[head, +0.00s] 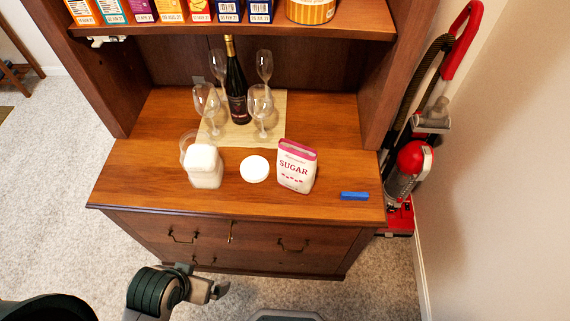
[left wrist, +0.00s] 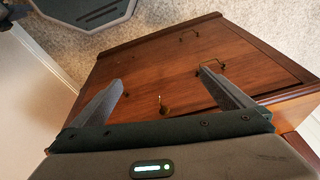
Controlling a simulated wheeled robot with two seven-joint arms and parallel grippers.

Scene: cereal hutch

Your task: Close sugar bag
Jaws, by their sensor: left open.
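The sugar bag (head: 296,168), white with a pink top and "SUGAR" printed on it, stands upright on the hutch counter, right of the middle. I cannot tell from here whether its top is open. A blue clip-like piece (head: 355,196) lies on the counter to the right of the bag. My left gripper (head: 215,289) is in front of the drawers, below the counter edge and away from the bag. In the left wrist view the left gripper (left wrist: 162,92) is open and empty, with the drawer front beyond its fingers. My right gripper is not in view.
A clear container with white contents (head: 205,168) and a round white lid (head: 254,169) are left of the bag. A wine bottle (head: 236,85) and several glasses stand on a mat behind. Boxes line the shelf above. A red vacuum (head: 410,165) stands at the right.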

